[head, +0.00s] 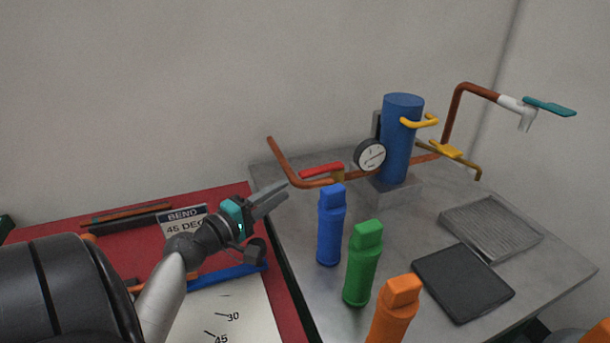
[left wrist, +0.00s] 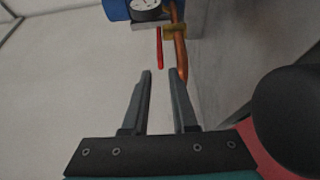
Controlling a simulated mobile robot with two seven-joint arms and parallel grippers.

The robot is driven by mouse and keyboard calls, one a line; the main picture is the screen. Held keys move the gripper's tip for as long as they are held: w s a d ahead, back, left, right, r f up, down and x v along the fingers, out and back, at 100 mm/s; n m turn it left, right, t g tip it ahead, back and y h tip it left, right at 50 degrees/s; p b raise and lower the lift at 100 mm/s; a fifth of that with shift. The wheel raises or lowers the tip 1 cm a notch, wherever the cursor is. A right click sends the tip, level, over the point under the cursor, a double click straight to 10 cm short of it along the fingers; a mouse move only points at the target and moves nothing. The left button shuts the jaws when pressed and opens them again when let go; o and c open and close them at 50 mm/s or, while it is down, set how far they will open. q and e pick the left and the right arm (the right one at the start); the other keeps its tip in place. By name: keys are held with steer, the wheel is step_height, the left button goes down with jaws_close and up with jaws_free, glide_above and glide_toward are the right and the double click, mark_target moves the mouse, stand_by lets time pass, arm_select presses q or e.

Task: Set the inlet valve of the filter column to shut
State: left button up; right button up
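The filter column is a blue upright cylinder (head: 399,150) with a round white gauge (head: 370,155) on its left side. A copper pipe (head: 288,163) runs into it from the left. On this pipe sits a brass valve body (head: 338,176) with a red lever (head: 320,170), which lies roughly along the pipe. The lever (left wrist: 160,50) also shows in the left wrist view, beyond my fingertips and beside the copper pipe (left wrist: 180,55). My left gripper (head: 280,192) is open and empty, left of the lever and apart from it. My right gripper is not seen.
Blue (head: 331,230), green (head: 362,265) and orange (head: 394,312) bottle-like blocks stand at the grey table's front left. A dark slab (head: 462,283) and a grey ribbed panel (head: 490,228) lie to the right. Yellow handles (head: 420,121) and a teal-handled tap (head: 550,107) are farther right.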

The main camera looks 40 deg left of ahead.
mark_target(302, 178)
arm_select(q)
steer(key=w, duration=0.7)
steer(key=shift+w, duration=0.85)
steer(key=shift+c, duration=0.3)
jaws_close()
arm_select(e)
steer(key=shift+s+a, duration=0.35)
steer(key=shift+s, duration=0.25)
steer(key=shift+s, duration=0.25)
